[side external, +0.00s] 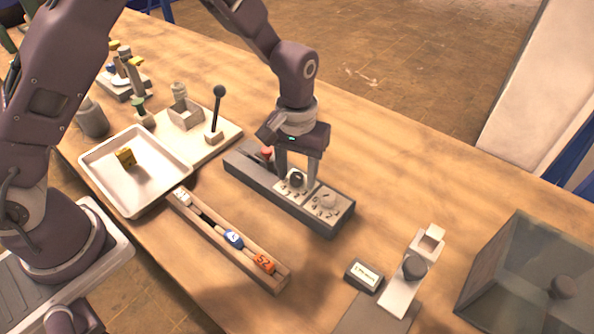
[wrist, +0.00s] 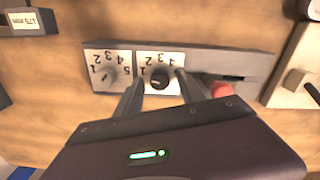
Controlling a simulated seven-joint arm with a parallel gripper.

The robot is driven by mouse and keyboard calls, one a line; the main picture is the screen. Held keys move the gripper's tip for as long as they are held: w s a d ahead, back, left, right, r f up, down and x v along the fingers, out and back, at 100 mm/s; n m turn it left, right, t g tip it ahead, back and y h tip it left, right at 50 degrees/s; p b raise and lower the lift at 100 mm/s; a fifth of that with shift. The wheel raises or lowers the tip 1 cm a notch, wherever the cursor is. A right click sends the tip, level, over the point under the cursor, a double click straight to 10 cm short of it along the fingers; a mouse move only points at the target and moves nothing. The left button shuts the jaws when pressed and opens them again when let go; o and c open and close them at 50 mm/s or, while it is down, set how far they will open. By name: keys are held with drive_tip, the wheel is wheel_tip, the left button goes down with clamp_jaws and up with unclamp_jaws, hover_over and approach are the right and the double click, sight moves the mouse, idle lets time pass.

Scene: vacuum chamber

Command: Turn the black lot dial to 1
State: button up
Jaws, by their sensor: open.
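The black lot dial (side external: 296,179) sits on a white numbered plate on the grey control box (side external: 268,192). In the wrist view the black dial (wrist: 159,78) has a pale mark on it and printed numbers around it, some of them hidden. My gripper (side external: 297,175) points down over the dial. In the wrist view its two fingers (wrist: 158,86) are open, one on each side of the dial. I cannot tell whether they touch it, nor which number the dial points to.
A grey-white dial (side external: 327,200) sits beside the black one on the same box. A red knob (wrist: 223,90) is on the other side, near my finger. A wooden rack (side external: 225,243) with tagged pieces and a white tray (side external: 100,150) lie to the left. A glass box (side external: 525,270) stands at right.

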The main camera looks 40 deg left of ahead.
sight(297, 175)
wheel_tip(297, 175, up, 7)
idle(0.3)
drive_tip(key=s+a+r+t+h, duration=0.1)
drive_tip(key=s+a+r, duration=0.3)
drive_tip(key=r, duration=0.5)
drive_tip(key=s+a+r+m+t, duration=0.1)
drive_tip(key=s+a+r+t, duration=0.1)
drive_tip(key=s, duration=0.7)
drive_tip(key=s+a+r+m+t+y, duration=0.1)
drive_tip(key=s+a+r, duration=0.3)
drive_tip(key=s, duration=0.6)
drive_tip(key=shift+s+a+r+m+t, duration=0.4)
drive_tip(key=shift+m+t, duration=0.2)
drive_tip(key=shift+t, duration=0.2)
drive_tip(key=shift+w, duration=0.15)
